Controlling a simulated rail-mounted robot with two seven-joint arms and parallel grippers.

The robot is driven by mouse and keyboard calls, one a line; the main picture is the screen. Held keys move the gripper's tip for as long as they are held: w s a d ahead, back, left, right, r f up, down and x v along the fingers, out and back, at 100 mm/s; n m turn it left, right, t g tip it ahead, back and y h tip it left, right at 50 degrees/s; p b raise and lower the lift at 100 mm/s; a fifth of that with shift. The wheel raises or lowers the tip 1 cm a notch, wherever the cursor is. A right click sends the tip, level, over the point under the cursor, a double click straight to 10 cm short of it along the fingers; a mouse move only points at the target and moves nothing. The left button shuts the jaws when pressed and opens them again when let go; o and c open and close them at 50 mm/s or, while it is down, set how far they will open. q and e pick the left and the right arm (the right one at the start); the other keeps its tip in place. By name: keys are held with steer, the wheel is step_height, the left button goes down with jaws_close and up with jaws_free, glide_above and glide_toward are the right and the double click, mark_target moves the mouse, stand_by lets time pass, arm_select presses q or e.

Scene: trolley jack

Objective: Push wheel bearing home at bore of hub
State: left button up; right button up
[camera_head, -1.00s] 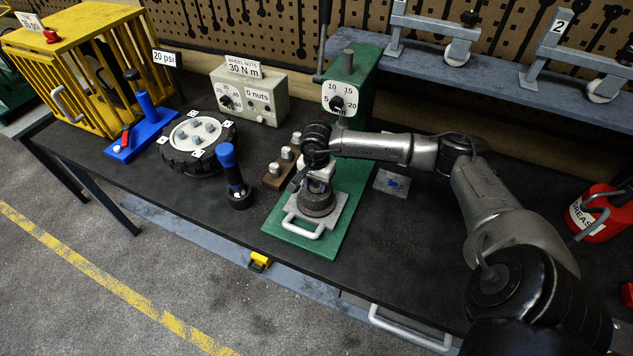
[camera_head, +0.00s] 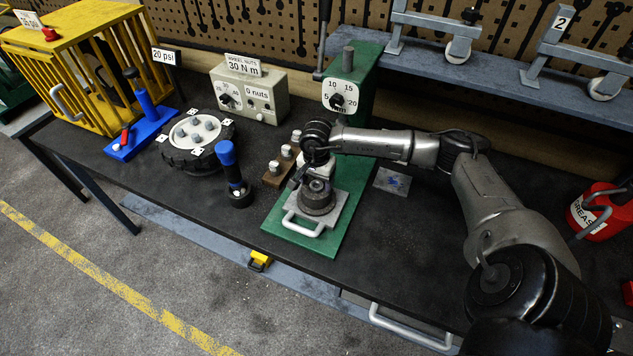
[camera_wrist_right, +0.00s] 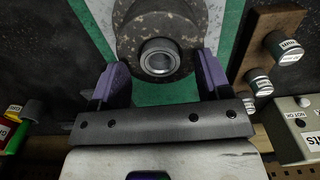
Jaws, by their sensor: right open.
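The hub (camera_head: 316,203) is a dark, speckled round block on a pale plate on the green press. In the right wrist view the hub (camera_wrist_right: 190,25) has a shiny metal ring, the wheel bearing (camera_wrist_right: 160,58), at its bore. The bearing (camera_head: 317,185) also shows small on top of the hub in the head view. I cannot tell how deep it sits. My right gripper (camera_wrist_right: 161,78) is open, its two purple-grey fingers apart, nothing between them. It is just above and behind the hub, clear of the bearing. My left gripper is not in view.
The green press column (camera_head: 350,85) with its dial stands behind. A brown block with several nuts (camera_head: 277,176) and a blue-handled tool (camera_head: 231,170) are left of the hub, with a wheel (camera_head: 197,145) beyond. The bench right of the press is mostly clear.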

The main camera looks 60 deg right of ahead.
mark_target(317, 185)
step_height(317, 185, up, 13)
stand_by(0.4)
steer(key=shift+f, duration=0.1)
stand_by(0.5)
